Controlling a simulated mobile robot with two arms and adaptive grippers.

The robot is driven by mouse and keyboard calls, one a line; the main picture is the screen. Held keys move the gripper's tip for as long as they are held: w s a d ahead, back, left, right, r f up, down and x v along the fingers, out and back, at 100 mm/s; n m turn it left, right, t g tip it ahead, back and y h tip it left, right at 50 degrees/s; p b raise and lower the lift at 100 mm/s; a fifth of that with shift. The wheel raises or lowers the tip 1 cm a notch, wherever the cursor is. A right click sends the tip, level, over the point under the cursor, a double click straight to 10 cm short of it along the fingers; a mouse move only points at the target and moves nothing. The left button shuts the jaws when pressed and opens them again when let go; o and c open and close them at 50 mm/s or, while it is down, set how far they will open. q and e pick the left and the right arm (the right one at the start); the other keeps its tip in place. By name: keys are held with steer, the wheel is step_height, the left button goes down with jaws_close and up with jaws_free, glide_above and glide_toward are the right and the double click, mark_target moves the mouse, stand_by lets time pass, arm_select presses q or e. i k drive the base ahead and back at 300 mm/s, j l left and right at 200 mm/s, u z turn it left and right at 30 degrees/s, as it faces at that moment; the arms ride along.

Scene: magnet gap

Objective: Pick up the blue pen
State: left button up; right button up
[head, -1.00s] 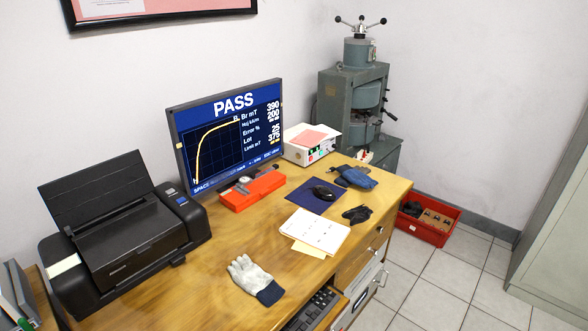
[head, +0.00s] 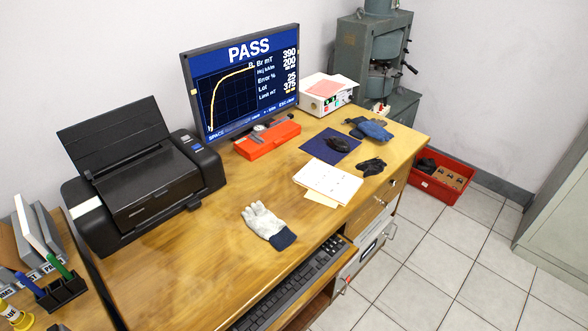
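A blue pen (head: 29,284) stands tilted at the lower left of the head view, on the left part of the furniture beside the printer. Its lower end is at a black holder (head: 62,291), which also holds a green pen (head: 60,267). I cannot tell how deep the blue pen sits. Neither of my grippers shows in the head view.
A black printer (head: 140,185) stands right of the holder. Binders (head: 32,232) stand behind the pens, and a yellow and black object (head: 14,314) is in front. A glove (head: 266,224) and a keyboard (head: 292,284) lie further right.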

mark_target(20, 276)
steer(key=j+u, duration=0.25)
steer(key=j, duration=0.2)
steer(key=j+u, duration=0.25)
steer(key=j, duration=0.15)
steer(key=i+j+u, duration=0.25)
steer(key=j, duration=0.15)
steer(key=j+u, duration=0.25)
steer(key=j, duration=0.2)
